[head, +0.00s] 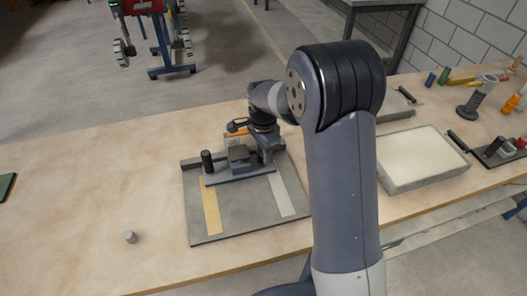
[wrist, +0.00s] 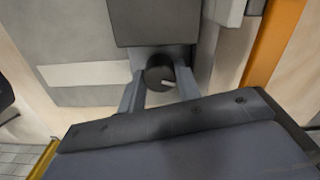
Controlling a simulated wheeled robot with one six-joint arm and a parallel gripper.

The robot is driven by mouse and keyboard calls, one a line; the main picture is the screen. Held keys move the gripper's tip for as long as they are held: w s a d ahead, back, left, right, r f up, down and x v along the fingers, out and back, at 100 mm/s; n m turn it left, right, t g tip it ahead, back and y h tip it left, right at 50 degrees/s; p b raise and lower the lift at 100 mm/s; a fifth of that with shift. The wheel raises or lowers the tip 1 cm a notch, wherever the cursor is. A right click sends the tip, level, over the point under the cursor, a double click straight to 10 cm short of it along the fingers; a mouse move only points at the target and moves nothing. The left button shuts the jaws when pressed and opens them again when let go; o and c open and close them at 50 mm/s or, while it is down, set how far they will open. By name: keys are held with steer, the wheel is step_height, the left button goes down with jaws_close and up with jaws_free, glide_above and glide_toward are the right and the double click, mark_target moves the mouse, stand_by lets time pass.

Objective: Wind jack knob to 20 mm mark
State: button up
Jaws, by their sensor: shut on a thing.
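The black jack knob (wrist: 160,73) sits between the fingers of my gripper (wrist: 160,92) in the wrist view. A small pale pointer shows on the knob's face, aimed to the lower right. My gripper is shut on the knob. In the head view my gripper (head: 268,150) is at the far right part of the grey board (head: 240,226); the knob is hidden there. A blue-grey plate (head: 240,177) with a dark block and a black upright cylinder (head: 207,160) stands on the board. I cannot read any 20 mm mark.
A yellow strip (head: 211,206) and a pale strip (head: 281,194) lie on the board. A small grey cylinder (head: 130,237) stands on the wooden table to the left. A sand-filled tray (head: 418,158) lies right of my arm. The table's left side is mostly clear.

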stand_by(0.4)
steer(key=o, duration=1)
step_height(320, 180, up, 11)
steer(key=shift+f, duration=0.1)
step_height(320, 180, down, 11)
steer(key=shift+r, duration=0.1)
stand_by(0.5)
